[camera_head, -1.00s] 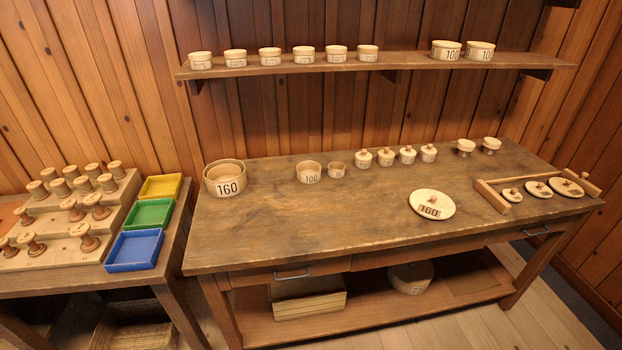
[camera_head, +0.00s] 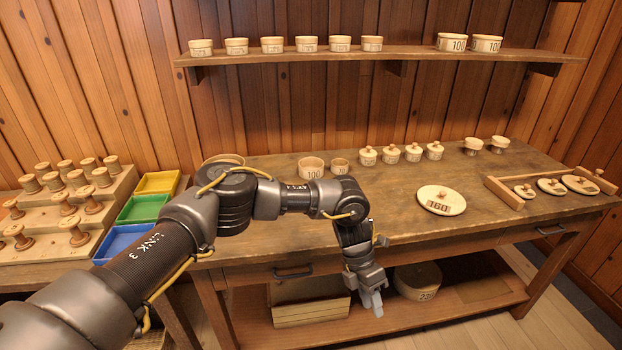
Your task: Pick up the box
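My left arm reaches in from the lower left, and its gripper (camera_head: 372,304) points down in front of the table's front edge. Its fingers look empty; their gap is too small to judge. The large round wooden box (camera_head: 222,159), marked 160 earlier, stands at the table's left back, mostly hidden behind my arm; only its rim shows. A smaller round box marked 100 (camera_head: 311,168) and a tiny one (camera_head: 340,166) stand right of it. A lid marked 160 (camera_head: 441,200) lies on the table at right. My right gripper is not in view.
Lidded little boxes (camera_head: 391,154) line the table's back. A wooden rack with lids (camera_head: 505,193) is at right. Round boxes stand on the wall shelf (camera_head: 420,56). A round box (camera_head: 416,282) and a slatted crate (camera_head: 310,308) are below. Coloured trays (camera_head: 142,208) and spools stand left.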

